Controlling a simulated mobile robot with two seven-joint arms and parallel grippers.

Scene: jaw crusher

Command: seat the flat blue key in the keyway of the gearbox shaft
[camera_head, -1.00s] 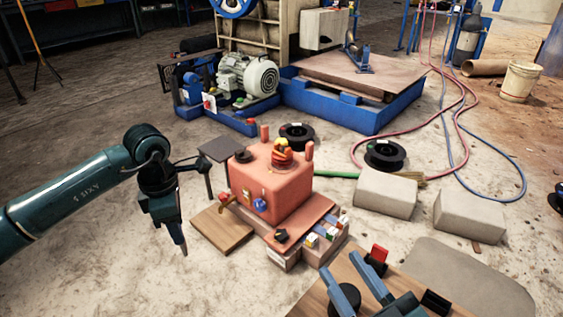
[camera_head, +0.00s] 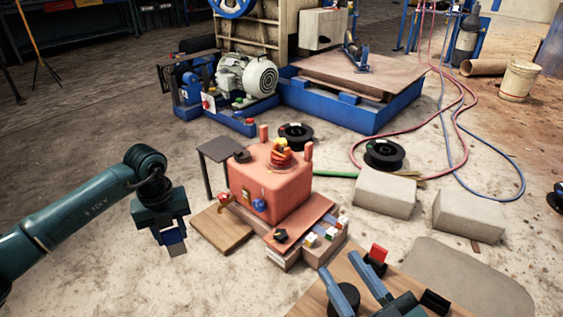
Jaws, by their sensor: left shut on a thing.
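The salmon-red gearbox (camera_head: 270,185) stands on a red base near the middle of the head view. A shaft-like stack with orange and yellow bands (camera_head: 281,152) rises from its top; I cannot make out a keyway. My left gripper (camera_head: 174,243) is left of the gearbox, apart from it, pointing down. It is shut on a small flat blue piece (camera_head: 174,237), likely the key, partly hidden by the fingers. My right gripper (camera_head: 345,268) is at the bottom right; its two fingers are spread, with nothing seen between them.
A wooden board (camera_head: 222,229) lies left of the gearbox base, with a small dark stand (camera_head: 220,148) behind it. Small coloured blocks (camera_head: 325,233) line the base's right side. Concrete blocks (camera_head: 385,194) and a black reel (camera_head: 384,154) are to the right. Left floor is clear.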

